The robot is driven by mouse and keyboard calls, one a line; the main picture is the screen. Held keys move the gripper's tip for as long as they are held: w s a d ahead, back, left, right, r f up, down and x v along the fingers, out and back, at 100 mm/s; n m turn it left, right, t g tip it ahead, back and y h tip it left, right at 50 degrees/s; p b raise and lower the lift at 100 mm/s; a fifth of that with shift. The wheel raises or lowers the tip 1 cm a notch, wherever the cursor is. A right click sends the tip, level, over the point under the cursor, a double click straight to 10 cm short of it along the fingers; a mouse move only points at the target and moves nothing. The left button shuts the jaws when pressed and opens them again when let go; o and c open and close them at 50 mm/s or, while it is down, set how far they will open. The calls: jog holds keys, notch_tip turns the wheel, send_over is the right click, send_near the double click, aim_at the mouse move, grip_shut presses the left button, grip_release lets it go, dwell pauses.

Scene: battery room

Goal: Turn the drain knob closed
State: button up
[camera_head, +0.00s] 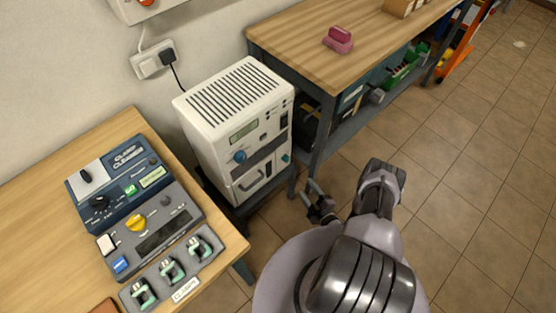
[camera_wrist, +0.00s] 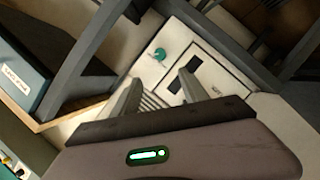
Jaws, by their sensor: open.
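A white boxy unit (camera_head: 235,120) with a vented top stands between the two tables. A small teal knob (camera_head: 285,158) sits low on its right-hand face; no label on it is readable. The same knob shows in the wrist view (camera_wrist: 159,54), on a white panel beside dark slots, just beyond my fingertips. A blue knob (camera_head: 239,156) is on the unit's front. My gripper (camera_head: 308,190) is open and empty, to the right of the unit and below the teal knob in the picture. In the wrist view its two fingers (camera_wrist: 160,80) are spread apart, not touching the knob.
A wooden table (camera_head: 30,215) with a control panel (camera_head: 150,235) is at the left. A workbench (camera_head: 310,45) with a grey leg (camera_head: 322,140) stands close to the unit and my gripper. A pink object (camera_head: 338,40) lies on it. Tiled floor (camera_head: 480,170) is open at the right.

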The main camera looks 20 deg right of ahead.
aim_at(287, 161)
jog(key=b+x, duration=0.6)
jog(key=x, duration=1)
jog(key=shift+d+f, duration=0.1)
jog(key=shift+w+b, duration=0.3)
jog(key=shift+w, duration=0.25)
grip_shut()
jog(key=shift+f+n+t, duration=0.1)
jog(key=shift+n+t, duration=0.2)
jog(key=shift+n, duration=0.4)
jog(key=shift+n+t+h, duration=0.5)
jog(key=shift+n+h, duration=0.1)
jog(key=shift+n, duration=0.6)
